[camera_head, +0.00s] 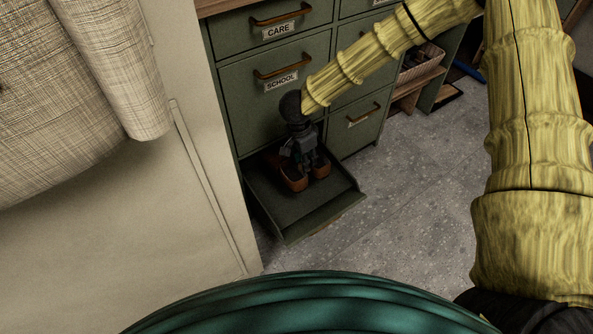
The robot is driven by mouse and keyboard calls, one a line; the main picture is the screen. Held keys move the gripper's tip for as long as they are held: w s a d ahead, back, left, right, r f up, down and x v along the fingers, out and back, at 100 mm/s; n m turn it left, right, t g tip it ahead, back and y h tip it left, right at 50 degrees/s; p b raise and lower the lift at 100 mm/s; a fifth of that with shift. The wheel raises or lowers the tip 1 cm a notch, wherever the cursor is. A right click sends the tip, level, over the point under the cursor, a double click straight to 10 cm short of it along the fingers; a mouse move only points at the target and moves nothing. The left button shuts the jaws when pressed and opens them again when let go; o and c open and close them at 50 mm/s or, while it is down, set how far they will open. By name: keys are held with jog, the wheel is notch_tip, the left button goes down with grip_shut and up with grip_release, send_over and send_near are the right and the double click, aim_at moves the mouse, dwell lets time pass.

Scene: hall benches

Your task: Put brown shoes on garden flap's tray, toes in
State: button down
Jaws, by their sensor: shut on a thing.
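The brown shoes (292,183) are low at the green cabinet, over the dark tray of the open bottom flap (272,212). Two brown parts show, one on each side of my gripper's lower end. My gripper (306,172) points down from above and is shut on the brown shoes, hiding much of them. I cannot tell whether the shoes touch the tray or which way their toes point. No label shows on this open flap.
Closed drawers marked CARE (278,31) and SCHOOL (281,84) are above the flap. A pale door panel (110,230) stands close on the left. A basket (421,66) sits on a shelf at the right. The grey floor (415,180) in front is clear.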

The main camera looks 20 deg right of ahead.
aim_at(305, 176)
notch_tip(305, 176, down, 10)
jog(key=b, duration=0.4)
jog(key=shift+r, duration=0.2)
jog(key=c, duration=1.1)
grip_release()
jog(key=shift+s+d, duration=0.1)
